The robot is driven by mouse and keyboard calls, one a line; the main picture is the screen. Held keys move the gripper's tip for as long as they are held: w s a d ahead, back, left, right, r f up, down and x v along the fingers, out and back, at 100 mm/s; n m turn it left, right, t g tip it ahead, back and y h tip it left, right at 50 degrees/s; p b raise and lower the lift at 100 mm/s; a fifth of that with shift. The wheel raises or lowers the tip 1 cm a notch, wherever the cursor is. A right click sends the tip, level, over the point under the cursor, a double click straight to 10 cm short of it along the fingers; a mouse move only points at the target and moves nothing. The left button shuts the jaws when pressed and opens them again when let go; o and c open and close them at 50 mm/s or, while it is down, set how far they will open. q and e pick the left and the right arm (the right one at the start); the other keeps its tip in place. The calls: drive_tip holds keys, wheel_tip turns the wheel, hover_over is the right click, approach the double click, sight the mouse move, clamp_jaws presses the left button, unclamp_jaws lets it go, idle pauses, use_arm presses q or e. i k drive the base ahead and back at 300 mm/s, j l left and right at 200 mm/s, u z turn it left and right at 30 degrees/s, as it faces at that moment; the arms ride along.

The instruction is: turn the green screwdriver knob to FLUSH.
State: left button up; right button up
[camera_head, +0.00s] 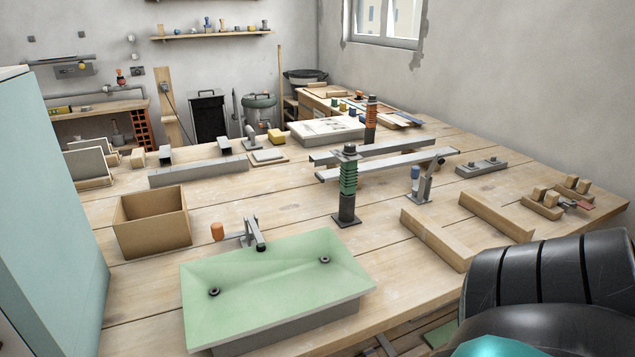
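A green ribbed handle (348,179) stands upright on a dark square base, with a dark cap on top, right of the middle of the workbench. It looks like the green screwdriver knob. No FLUSH mark is readable at this size, and I cannot tell which way the knob is turned. A similar orange ribbed handle (371,112) stands farther back. Neither of my grippers shows; only a dark part of my arm comes in at the lower right, away from the green knob.
The wooden workbench (150,300) carries a green sink (270,275) in front, an open cardboard box (151,222) at left, and grey rails (385,160) behind the green knob. A wooden angle frame (430,238) lies right of it. A pale teal panel (50,220) stands at far left.

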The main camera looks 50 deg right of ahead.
sight(349, 149)
drive_tip(key=z, duration=1.85)
drive_tip(key=i+l, duration=0.1)
drive_tip(key=l, duration=0.25)
drive_tip(key=l+u, duration=0.1)
drive_tip(key=l, duration=0.2)
drive_tip(key=i, duration=0.05)
